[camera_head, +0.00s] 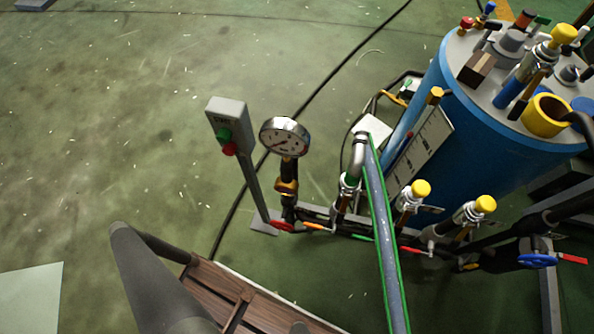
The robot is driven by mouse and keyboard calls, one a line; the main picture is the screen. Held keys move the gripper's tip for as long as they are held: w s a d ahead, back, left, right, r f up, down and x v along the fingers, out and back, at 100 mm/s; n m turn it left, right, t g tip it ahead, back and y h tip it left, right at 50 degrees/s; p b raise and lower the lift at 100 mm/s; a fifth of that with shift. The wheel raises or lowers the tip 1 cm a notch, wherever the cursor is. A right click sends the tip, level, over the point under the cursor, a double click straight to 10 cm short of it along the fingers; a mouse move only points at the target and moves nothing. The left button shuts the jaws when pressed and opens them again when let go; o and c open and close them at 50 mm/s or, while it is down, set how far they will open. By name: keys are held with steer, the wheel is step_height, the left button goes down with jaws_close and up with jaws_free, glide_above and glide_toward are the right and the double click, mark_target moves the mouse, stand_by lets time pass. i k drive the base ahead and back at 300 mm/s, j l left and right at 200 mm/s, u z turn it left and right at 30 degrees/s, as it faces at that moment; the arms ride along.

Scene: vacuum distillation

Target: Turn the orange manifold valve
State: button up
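A small orange lever handle (315,226) lies on the low manifold pipe near the middle of the view. A red handle (281,226) is just left of it, and a green handle (363,238) and another red handle (411,250) are to its right along the pipe line. Another orange-yellow handle (393,98) shows farther back, beside the blue tank. I cannot tell from this one view which orange part is the manifold valve. My gripper is not in view.
A pressure gauge (285,137) and a grey switch box (228,120) on a post stand left of the manifold. A green-edged tube (384,235) crosses in front of the pipes. The blue tank (480,140) fills the upper right. Green floor at left is mostly clear.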

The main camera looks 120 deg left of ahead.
mark_target(306, 224)
steer(key=u, duration=1.95)
steer(key=k+j+u, duration=0.45)
steer(key=k+j, duration=0.4)
steer(key=k+j+u, duration=0.1)
steer(key=j+u, duration=0.25)
steer(key=j, duration=0.15)
